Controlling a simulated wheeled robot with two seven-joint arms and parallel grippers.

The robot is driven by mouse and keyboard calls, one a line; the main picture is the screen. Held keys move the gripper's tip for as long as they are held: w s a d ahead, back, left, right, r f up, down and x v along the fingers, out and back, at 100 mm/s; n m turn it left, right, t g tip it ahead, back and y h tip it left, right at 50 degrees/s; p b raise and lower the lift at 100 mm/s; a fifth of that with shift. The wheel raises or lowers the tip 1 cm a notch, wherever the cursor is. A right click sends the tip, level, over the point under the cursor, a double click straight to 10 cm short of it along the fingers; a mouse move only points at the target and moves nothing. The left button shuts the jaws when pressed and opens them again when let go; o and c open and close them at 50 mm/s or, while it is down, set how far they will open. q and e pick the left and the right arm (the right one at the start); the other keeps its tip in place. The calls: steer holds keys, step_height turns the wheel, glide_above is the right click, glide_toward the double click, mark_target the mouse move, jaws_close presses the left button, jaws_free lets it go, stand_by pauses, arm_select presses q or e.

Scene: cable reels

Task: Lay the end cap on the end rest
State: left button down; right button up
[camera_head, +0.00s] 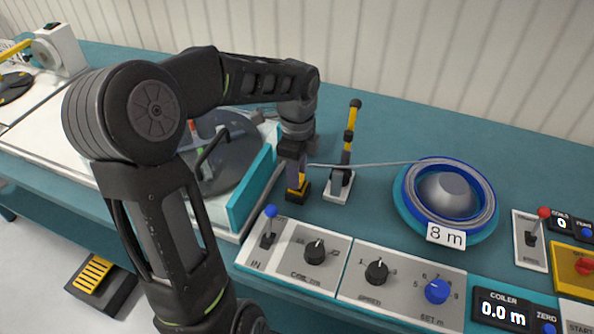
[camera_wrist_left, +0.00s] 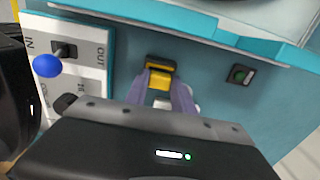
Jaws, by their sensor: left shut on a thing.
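My left gripper (camera_head: 297,186) points down just right of the teal-edged machine, its fingers shut. A black and yellow block (camera_head: 298,194) is at its fingertips. It also shows in the left wrist view (camera_wrist_left: 161,78), between the tips of the two grey-purple fingers. A grey cable (camera_head: 375,164) runs from the reel to my gripper. The end cap is mostly hidden by the fingers, and I cannot clearly tell it from the end rest or whether they touch. My right gripper is out of view.
A black and yellow lever (camera_head: 349,140) stands upright on a pale base close right of my gripper. A blue reel (camera_head: 447,194) labelled 8 m sits further right. Control panels (camera_head: 318,252) with a blue-knobbed lever (camera_head: 270,212) line the front. The back of the table is clear.

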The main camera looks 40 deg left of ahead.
arm_select(q)
steer(key=shift+f, duration=0.45)
stand_by(1.0)
steer(key=c, duration=1)
jaws_free()
steer(key=shift+o, duration=0.3)
steer(key=shift+o, duration=1.4)
steer(key=shift+r, duration=0.15)
steer(key=shift+r+p, duration=0.9)
